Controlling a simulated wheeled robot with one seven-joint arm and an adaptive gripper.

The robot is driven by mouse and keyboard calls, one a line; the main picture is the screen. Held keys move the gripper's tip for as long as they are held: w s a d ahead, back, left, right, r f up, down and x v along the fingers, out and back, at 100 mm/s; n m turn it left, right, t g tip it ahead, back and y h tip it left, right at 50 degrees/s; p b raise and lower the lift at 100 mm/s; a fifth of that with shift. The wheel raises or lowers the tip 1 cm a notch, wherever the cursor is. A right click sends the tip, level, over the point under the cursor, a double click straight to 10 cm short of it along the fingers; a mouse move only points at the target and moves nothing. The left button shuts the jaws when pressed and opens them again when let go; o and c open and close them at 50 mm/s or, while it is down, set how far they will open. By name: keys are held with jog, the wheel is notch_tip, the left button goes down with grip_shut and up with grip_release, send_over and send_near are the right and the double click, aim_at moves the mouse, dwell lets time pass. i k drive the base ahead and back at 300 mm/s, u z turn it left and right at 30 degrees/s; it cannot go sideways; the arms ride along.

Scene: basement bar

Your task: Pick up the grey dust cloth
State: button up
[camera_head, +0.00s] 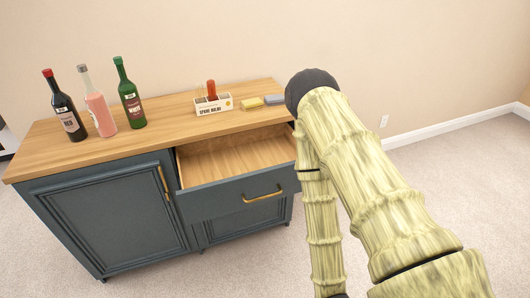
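A small flat grey-blue piece (275,99), which looks like the grey dust cloth, lies on the wooden top of the cabinet near its right end. It is just right of a similar yellow piece (251,103). My arm rises from the lower right, bends at a dark round joint just right of the grey piece in the picture, and runs back down. My gripper is out of view below the bottom edge, so its fingers are hidden.
The blue-grey cabinet (110,215) has an open, empty-looking drawer (235,160) jutting out in front. A white labelled box (213,104) with a red-topped item stands left of the yellow piece. Several bottles (131,97) stand at the left. Carpet is clear at the right.

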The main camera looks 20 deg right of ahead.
aim_at(277, 99)
jog(key=z, duration=1.35)
jog(key=i, duration=1.1)
jog(key=u, duration=1.45)
